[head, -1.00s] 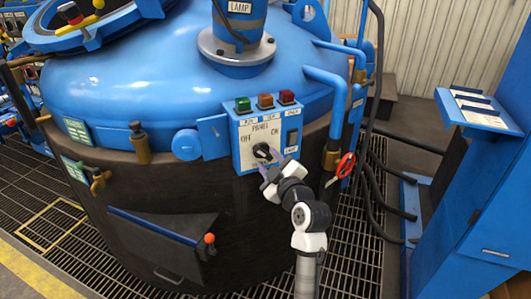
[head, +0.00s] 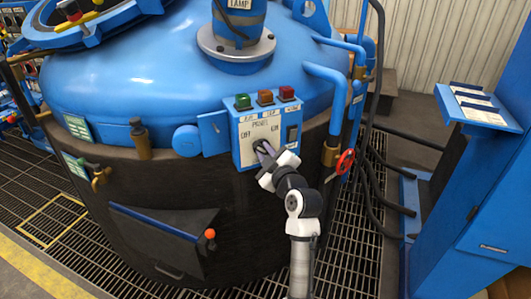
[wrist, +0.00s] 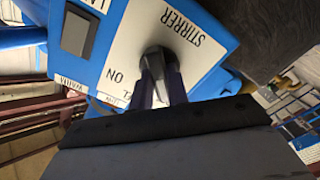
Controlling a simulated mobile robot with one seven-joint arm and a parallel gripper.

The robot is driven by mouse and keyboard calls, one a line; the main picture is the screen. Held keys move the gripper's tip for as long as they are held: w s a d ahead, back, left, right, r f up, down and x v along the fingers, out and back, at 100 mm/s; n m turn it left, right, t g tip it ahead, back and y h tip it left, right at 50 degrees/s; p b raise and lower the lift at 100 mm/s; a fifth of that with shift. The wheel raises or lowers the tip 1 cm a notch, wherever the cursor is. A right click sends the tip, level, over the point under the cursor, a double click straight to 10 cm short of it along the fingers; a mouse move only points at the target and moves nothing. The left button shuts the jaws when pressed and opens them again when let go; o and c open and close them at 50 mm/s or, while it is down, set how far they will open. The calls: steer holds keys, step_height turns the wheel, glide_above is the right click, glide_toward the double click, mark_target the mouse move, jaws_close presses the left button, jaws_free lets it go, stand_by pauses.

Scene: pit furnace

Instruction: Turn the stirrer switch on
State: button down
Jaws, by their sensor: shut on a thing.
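The stirrer switch is a dark rotary knob on the white face of a blue control panel (head: 264,128), between the marks OFF on the left and ON on the right. My gripper (head: 263,150) reaches it from the lower right and hides most of the knob in the head view. In the wrist view the two dark fingers (wrist: 161,80) are shut on the knob (wrist: 157,55), one on each side. The words STIRRER and ON show beside it on the panel (wrist: 128,48). I cannot tell exactly which way the knob points.
Green, orange and red buttons (head: 265,98) line the panel's top, and a dark rocker switch (head: 292,134) is at its right. A red handwheel (head: 345,162), a blue pipe (head: 338,95) and black hoses stand to the right. A blue cabinet (head: 490,200) is at far right.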

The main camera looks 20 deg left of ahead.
steer(key=shift+m, duration=0.3)
steer(key=m, duration=0.4)
steer(key=shift+m, duration=0.3)
steer(key=m+p, duration=0.2)
steer(key=m, duration=0.2)
steer(key=shift+r, duration=0.1)
steer(key=m+p, duration=0.2)
steer(key=m, duration=0.3)
steer(key=shift+w+d+m, duration=0.1)
steer(key=shift+d+m, duration=0.05)
steer(key=shift+m, duration=0.15)
steer(key=shift+m+p, duration=1)
steer(key=shift+m, duration=0.5)
steer(key=c, duration=1.4)
jaws_free()
steer(key=shift+o, duration=0.2)
